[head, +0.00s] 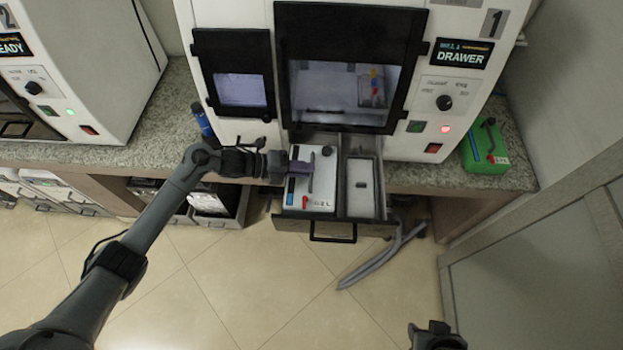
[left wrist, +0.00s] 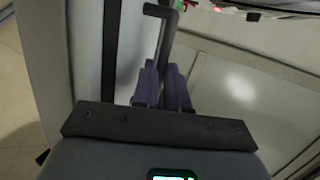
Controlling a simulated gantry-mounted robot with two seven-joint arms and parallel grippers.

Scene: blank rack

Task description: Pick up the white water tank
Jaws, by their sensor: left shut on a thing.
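The white water tank (head: 321,190) sits in the left part of the pulled-out drawer (head: 345,228) of machine 1 in the head view. It has a grey upright handle, a dark round cap and small blue and red parts on top. My left gripper (head: 299,169) reaches in from the left, and its purple fingers are shut on the tank's handle. In the left wrist view the purple fingertips (left wrist: 162,86) close around the grey handle (left wrist: 167,38). My right gripper (head: 437,338) is only partly visible at the bottom edge, away from the tank.
A second white-lidded unit (head: 361,190) fills the drawer's right part. Machine 1 (head: 235,13) stands above on a granite counter. A green box (head: 485,148) is at right on the counter. A grey hose (head: 378,262) lies on the floor, which is otherwise clear in front.

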